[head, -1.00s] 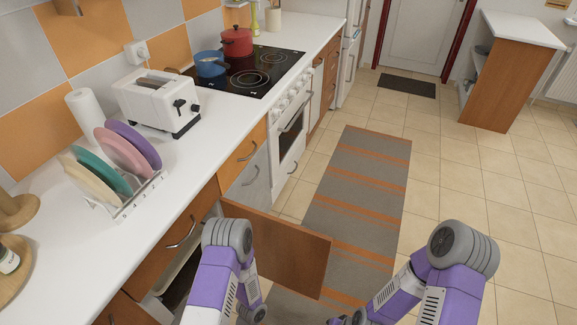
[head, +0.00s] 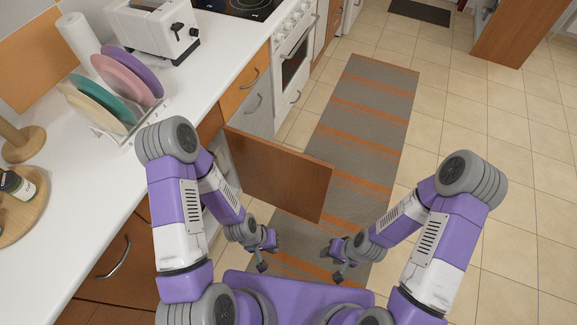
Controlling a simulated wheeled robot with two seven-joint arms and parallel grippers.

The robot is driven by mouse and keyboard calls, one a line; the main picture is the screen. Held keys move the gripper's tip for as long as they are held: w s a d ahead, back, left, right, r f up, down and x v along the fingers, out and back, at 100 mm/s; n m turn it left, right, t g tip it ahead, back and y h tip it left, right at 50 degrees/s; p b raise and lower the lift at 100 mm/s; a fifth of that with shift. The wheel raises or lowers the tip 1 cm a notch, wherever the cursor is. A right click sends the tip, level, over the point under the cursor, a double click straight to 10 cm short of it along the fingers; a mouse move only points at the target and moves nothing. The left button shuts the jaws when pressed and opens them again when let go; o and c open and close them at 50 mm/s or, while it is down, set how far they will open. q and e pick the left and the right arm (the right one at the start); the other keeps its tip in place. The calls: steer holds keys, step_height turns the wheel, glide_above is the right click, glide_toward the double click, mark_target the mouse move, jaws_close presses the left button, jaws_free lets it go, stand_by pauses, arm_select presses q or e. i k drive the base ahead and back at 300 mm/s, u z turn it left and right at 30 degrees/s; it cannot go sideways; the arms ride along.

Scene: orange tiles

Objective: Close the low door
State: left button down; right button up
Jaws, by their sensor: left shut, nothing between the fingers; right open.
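The low door (head: 279,174) is a brown wooden cabinet door. It stands wide open, sticking out from the lower cabinets over the rug. My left arm hides part of the cabinet opening near its hinge side. My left gripper (head: 267,262) is shut and empty, low in front of the door's near face and apart from it. My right gripper (head: 338,270) is open and empty, to the right of the left one, below the door's free edge in the picture and apart from it.
A white counter (head: 80,221) runs along the left with a dish rack of plates (head: 124,84), a toaster (head: 157,29) and a wooden tray (head: 32,208). The oven (head: 295,62) is beyond the door. A striped rug (head: 371,108) lies on the tiled floor, which is open at right.

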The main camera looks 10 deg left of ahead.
mark_target(295, 182)
steer(key=z, duration=1.3)
steer(key=i, duration=2.6)
steer(key=u, duration=4.4)
